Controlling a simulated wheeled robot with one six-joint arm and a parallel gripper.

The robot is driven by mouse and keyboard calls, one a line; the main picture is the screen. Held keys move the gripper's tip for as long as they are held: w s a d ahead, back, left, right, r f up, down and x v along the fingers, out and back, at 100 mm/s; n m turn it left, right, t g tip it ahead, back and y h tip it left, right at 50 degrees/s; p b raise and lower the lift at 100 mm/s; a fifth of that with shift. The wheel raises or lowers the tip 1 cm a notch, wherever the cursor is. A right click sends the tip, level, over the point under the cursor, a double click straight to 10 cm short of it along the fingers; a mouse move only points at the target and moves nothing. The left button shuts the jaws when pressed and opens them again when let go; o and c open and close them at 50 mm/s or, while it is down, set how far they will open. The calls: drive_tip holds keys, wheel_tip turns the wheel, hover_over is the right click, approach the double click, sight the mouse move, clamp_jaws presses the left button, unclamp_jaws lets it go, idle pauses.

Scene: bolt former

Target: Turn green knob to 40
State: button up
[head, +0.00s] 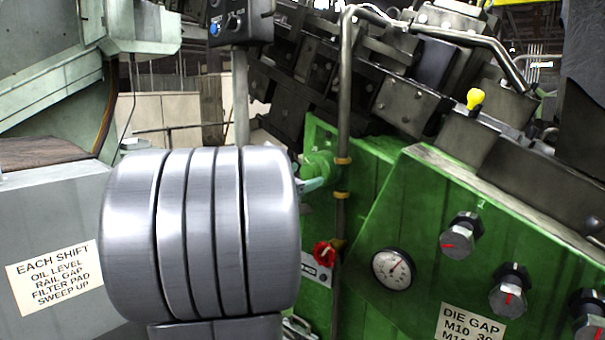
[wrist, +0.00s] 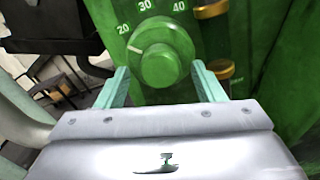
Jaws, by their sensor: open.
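The green knob (wrist: 163,62) is on a green panel, straight ahead of my gripper (wrist: 160,68) in the wrist view. Its white pointer line aims left and slightly up, a little below the printed 20. The marks 20, 30 and 40 (wrist: 179,7) run in an arc above it. My gripper's two teal fingers are open, one on each side of the knob's lower part, with gaps showing on both sides. In the head view the knob (head: 321,165) is partly hidden behind my arm, and a teal fingertip (head: 311,185) shows beside it.
A vertical pipe with brass collars (wrist: 217,70) runs close to the knob's right. A red valve handle (head: 325,253), a gauge (head: 393,269) and several grey knobs with red pointers (head: 461,238) are lower right. A sign (head: 55,280) is at left.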

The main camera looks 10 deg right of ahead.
drive_tip(key=shift+w+d, duration=0.45)
drive_tip(key=shift+d, duration=0.1)
drive_tip(key=c, duration=1)
drive_tip(key=shift+o, duration=0.2)
